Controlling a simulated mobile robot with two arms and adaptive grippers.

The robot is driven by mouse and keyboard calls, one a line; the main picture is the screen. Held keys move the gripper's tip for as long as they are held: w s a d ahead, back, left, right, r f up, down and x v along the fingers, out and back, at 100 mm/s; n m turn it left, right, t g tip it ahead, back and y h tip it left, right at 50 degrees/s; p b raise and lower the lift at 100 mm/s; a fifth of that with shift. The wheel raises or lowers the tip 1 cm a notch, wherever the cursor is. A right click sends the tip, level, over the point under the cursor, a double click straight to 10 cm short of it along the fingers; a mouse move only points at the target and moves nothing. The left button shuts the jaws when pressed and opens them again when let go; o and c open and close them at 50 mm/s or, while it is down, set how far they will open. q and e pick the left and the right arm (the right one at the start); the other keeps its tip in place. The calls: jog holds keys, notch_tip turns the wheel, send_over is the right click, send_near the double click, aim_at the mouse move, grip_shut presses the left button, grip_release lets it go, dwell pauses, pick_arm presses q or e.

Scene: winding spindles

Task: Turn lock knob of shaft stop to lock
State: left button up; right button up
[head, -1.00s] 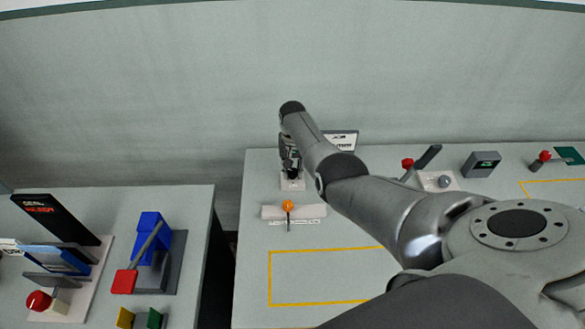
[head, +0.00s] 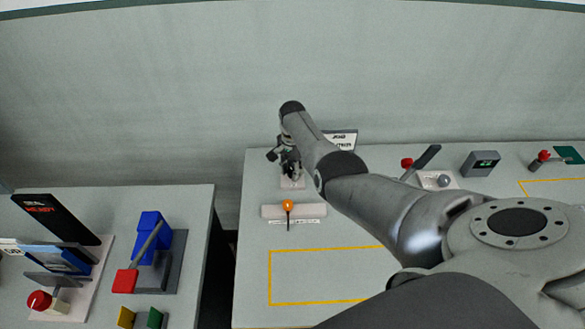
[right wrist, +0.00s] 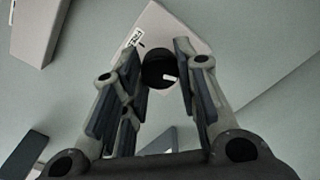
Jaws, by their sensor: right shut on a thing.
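The lock knob (right wrist: 157,66) is black and round with a white mark on it, in the right wrist view. It sits on the pale plate of the shaft stop (right wrist: 172,30), next to a small white label (right wrist: 135,37) whose print I cannot read surely. My right gripper (head: 289,167) points down over this plate, which shows in the head view (head: 291,184). Its fingers stand on both sides of the knob and are shut on it. My left gripper is not in view.
An orange-topped lever (head: 288,205) on a pale block stands just in front. A sign (head: 342,139) is behind my arm. The yellow-outlined area (head: 325,277) is bare.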

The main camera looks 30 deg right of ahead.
jog(key=shift+w+r, duration=0.1)
jog(key=shift+w, duration=0.05)
dwell(0.3)
jog(key=o, duration=1)
notch_tip(320, 180, up, 12)
jog(key=shift+f, duration=0.1)
dwell(0.5)
